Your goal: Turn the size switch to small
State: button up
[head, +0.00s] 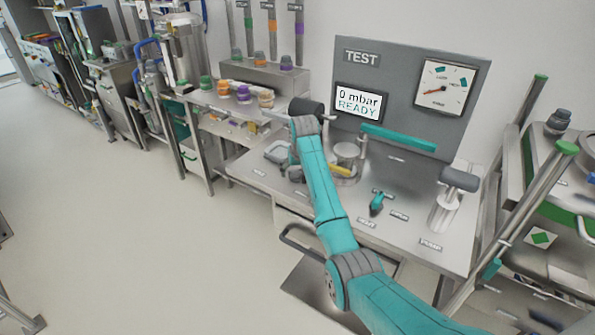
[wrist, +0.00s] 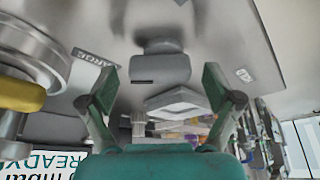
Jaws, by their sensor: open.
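A grey knob (wrist: 160,68), which looks like the size switch, stands on the steel bench top in the wrist view. A label reading LARGE (wrist: 97,57) lies left of it, and another label (wrist: 245,76) on its right is too small to read. My gripper (wrist: 158,88) is open, its two fingers apart on either side of the knob in the picture, with nothing held. I cannot tell whether they touch it. In the head view the grey knob (head: 297,174) is partly hidden by my arm, and my gripper's fingers are not clear. Which way the knob points is unclear.
A round steel fixture with a yellow handle (head: 341,170) stands close right of my wrist. A teal knob (head: 376,204) and a grey-topped cylinder (head: 447,205) are further right.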

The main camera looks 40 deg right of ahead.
jog(key=c, duration=1.1)
jog(key=shift+c, duration=0.2)
jog(key=shift+m, duration=0.3)
jog(key=m+g+h, duration=0.1)
jog(key=m, duration=0.2)
jog(key=shift+a, duration=0.2)
jog(key=m, duration=0.2)
jog(key=m+g+h, duration=0.1)
jog(key=m, duration=0.2)
jog(key=shift+a+g, duration=0.1)
jog(key=shift+g, duration=0.2)
jog(key=m+g, duration=0.1)
jog(key=m, duration=0.3)
jog(key=shift+w+m+g, duration=0.1)
jog(key=shift+m+g, duration=0.2)
jog(key=shift+g, duration=0.1)
jog(key=m, duration=0.2)
jog(key=m+g, duration=0.1)
jog(key=m, duration=0.1)
jog(key=shift+w+a+m+g, duration=0.1)
jog(key=shift+a+m+g, duration=0.05)
jog(key=shift+m+g, duration=0.15)
